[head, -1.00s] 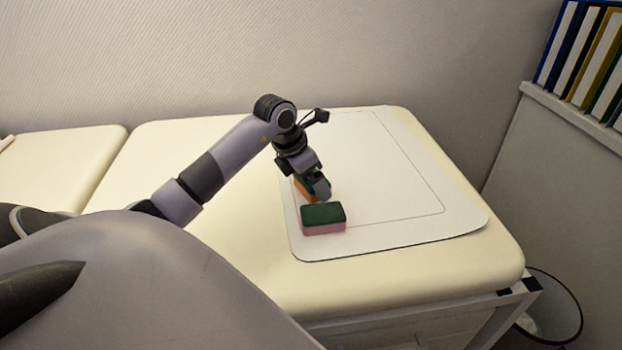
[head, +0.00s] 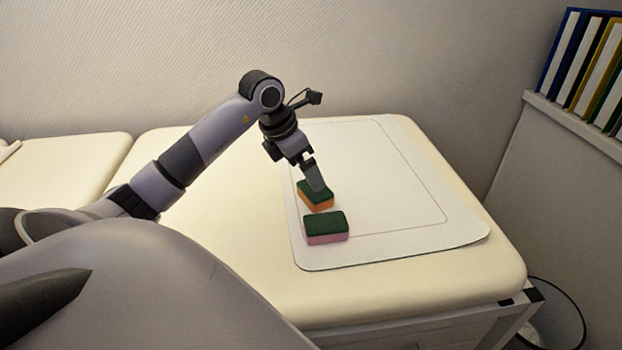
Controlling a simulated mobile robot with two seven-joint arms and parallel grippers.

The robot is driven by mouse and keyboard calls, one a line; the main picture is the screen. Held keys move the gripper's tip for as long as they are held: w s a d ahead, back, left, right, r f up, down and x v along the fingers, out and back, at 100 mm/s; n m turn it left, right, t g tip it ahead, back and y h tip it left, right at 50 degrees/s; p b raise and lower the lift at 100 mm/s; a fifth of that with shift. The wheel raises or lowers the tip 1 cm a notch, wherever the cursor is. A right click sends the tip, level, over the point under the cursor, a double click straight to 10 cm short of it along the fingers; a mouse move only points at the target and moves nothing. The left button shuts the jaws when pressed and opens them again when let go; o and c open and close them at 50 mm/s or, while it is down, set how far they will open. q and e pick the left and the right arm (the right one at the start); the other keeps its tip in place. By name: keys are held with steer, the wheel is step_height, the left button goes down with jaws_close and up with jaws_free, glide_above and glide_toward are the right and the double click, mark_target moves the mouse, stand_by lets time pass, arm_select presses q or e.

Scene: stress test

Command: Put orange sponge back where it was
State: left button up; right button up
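The orange sponge (head: 316,202), with a dark green top, lies on the white mat towards its left edge. My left gripper (head: 314,182) is right over it, pointing down. A pink sponge (head: 327,238) with a green top lies just in front of the orange one. My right gripper is not in view.
The white mat (head: 385,185), with a thin outlined border, is clear on its right and far parts. It lies on a cream padded table (head: 240,230). Binders (head: 585,65) stand on a ledge at the right. A round bin (head: 560,315) is on the floor at lower right.

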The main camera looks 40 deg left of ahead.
arm_select(q)
steer(key=shift+v, duration=2.35)
steer(key=shift+d+f, duration=0.1)
